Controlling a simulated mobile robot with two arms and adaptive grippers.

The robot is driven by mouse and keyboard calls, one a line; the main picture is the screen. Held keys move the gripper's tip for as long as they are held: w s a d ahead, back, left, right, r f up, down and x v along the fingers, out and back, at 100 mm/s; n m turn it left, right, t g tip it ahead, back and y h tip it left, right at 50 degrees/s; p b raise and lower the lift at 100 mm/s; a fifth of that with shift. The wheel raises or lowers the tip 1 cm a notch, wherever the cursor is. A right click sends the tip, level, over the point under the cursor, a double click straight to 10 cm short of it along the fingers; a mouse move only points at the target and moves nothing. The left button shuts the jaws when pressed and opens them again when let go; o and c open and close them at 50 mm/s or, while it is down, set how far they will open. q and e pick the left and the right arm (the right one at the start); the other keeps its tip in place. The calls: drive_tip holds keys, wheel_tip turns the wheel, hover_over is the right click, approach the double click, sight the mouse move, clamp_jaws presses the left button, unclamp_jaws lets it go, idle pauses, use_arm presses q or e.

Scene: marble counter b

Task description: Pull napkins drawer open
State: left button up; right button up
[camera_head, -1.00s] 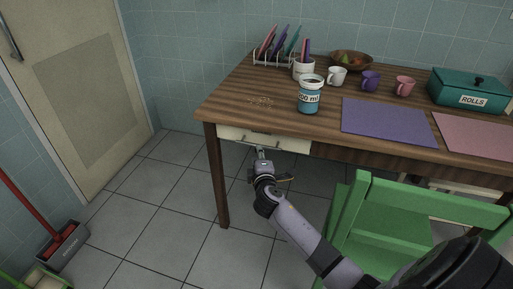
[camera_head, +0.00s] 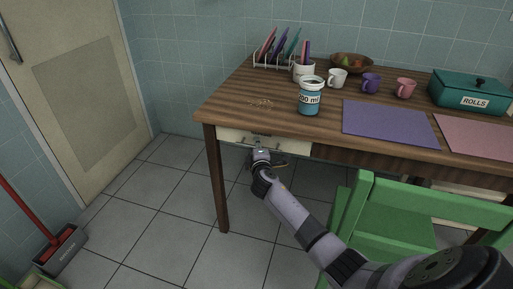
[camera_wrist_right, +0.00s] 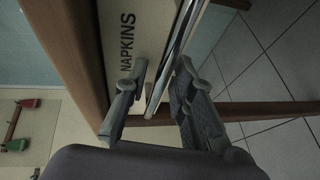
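The napkins drawer (camera_head: 294,145) has a cream front under the left end of the wooden table and looks shut. In the right wrist view its front (camera_wrist_right: 150,20) carries the word NAPKINS, and its metal bar handle (camera_wrist_right: 186,25) runs along it. My right gripper (camera_head: 261,148) is up at the handle. In the right wrist view the right gripper (camera_wrist_right: 161,66) is open, with the bar running between its two fingers. Whether a finger touches the bar, I cannot tell. The gripper hides part of the handle in the head view. My left gripper is not in view.
A green chair (camera_head: 385,225) stands right of my right arm. A table leg (camera_head: 217,180) is left of the drawer. A blue-and-white tub (camera_head: 311,97) stands on the tabletop above. The tiled floor before the drawer's left part is clear. A dustpan (camera_head: 62,250) stands far left.

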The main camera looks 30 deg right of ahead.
clamp_jaws()
idle(0.6)
